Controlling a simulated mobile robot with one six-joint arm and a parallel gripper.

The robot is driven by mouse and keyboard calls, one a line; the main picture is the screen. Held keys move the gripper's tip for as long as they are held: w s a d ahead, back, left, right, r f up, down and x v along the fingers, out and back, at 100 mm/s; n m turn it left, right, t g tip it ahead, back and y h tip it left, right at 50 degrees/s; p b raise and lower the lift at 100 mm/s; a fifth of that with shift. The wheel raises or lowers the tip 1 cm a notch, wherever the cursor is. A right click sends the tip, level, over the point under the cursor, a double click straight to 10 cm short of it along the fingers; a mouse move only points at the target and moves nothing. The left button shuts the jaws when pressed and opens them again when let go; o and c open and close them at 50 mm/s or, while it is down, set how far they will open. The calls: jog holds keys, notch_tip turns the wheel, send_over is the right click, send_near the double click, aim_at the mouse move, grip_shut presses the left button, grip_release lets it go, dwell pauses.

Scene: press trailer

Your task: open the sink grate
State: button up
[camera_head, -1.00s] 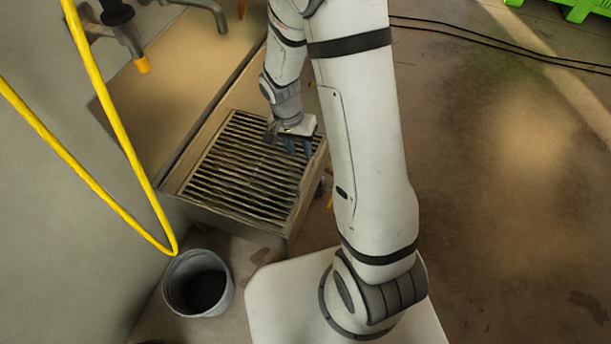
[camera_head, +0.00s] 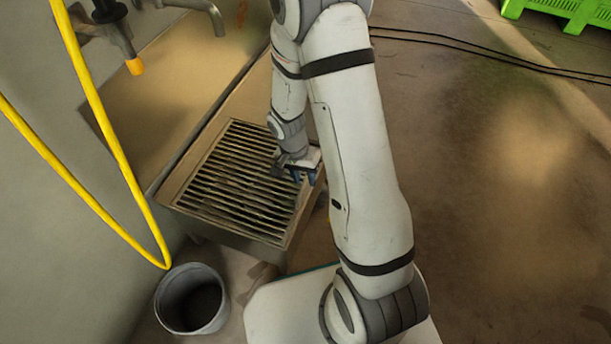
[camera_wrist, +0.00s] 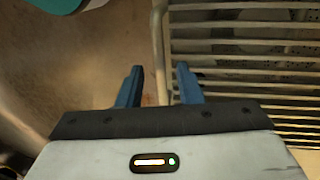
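The sink grate (camera_head: 243,181) is a slatted metal rack lying flat on a low sink basin (camera_head: 222,232) against the wall. In the wrist view its bars (camera_wrist: 245,62) fill the right side, and its edge rod (camera_wrist: 158,50) runs upright in the picture. My gripper (camera_head: 306,181) is at the right edge of the grate, pointing down. In the wrist view my gripper (camera_wrist: 160,85) has two blue fingers spread apart. The edge rod lies between the fingers in the picture. I cannot tell whether they touch it.
A grey bucket (camera_head: 192,299) stands on the floor in front of the sink. A yellow hose (camera_head: 112,135) hangs at the left. A tap (camera_head: 205,10) is above the sink. Black cables (camera_head: 480,50) and a green crate (camera_head: 560,12) lie beyond open floor on the right.

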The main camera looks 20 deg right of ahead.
grip_shut()
dwell(0.3)
